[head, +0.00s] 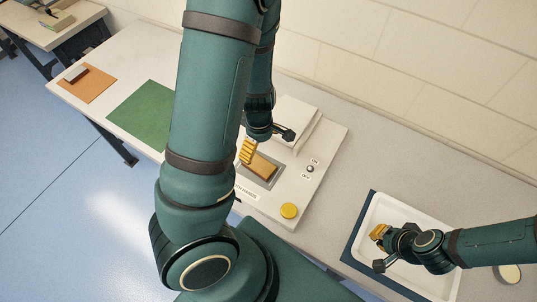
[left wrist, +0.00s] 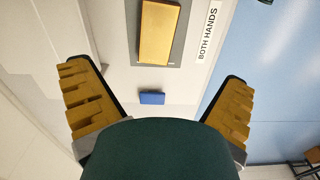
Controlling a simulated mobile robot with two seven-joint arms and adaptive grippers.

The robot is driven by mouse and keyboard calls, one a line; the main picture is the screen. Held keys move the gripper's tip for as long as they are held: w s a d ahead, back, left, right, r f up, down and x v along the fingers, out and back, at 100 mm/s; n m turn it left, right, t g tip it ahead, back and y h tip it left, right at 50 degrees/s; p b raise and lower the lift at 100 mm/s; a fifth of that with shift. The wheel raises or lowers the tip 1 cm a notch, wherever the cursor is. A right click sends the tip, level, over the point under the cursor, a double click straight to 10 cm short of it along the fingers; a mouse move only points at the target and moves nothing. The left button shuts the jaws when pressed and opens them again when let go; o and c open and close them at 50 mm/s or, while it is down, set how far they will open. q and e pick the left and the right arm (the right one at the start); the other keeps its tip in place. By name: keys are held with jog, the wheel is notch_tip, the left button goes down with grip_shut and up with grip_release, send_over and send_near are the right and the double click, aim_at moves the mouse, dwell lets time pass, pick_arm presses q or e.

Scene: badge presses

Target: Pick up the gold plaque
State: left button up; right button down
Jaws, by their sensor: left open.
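The gold plaque (head: 262,165) lies flat in a grey recessed bed on the white press, partly hidden by my left arm and gripper in the head view. It also shows at the top of the left wrist view (left wrist: 160,32), ahead of the fingers. My left gripper (head: 266,142) is open and empty, above the press at the plaque's far end. Its two ridged yellow fingers stand wide apart in the left wrist view (left wrist: 156,76), not touching the plaque. My right gripper (head: 379,249) hangs over a white tray at the right, its fingers apart with nothing seen between them.
The white tray (head: 383,203) sits on a dark blue mat (head: 350,249). The press has a yellow button (head: 289,210), a small switch (head: 310,169) and a blue block (left wrist: 152,98). A green mat (head: 140,113) lies left. A wall runs behind the table.

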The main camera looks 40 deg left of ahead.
pick_arm(q)
jog(key=b, duration=0.4)
send_over(259, 164)
jog(key=d, duration=0.1)
jog(key=f, duration=0.8)
jog(key=shift+s+d+f, duration=0.1)
jog(key=shift+s+f, duration=0.1)
pick_arm(e)
notch_tip(259, 164, down, 4)
jog(key=shift+r, duration=0.1)
pick_arm(q)
jog(key=shift+s+f, duration=0.1)
jog(key=shift+f, duration=0.25)
jog(key=f, duration=0.1)
jog(key=a+f, duration=0.1)
jog(key=f, duration=0.1)
jog(key=shift+w+a+f+b, duration=0.1)
jog(key=shift+w+f+b, duration=0.15)
jog(key=shift+b, duration=0.15)
pick_arm(e)
jog(key=shift+a+f, duration=0.1)
jog(key=shift+f, duration=0.65)
pick_arm(q)
jog(key=shift+f, duration=0.55)
pick_arm(e)
jog(key=shift+f, duration=0.15)
pick_arm(q)
jog(key=shift+c, duration=0.3)
jog(key=c, duration=1.3)
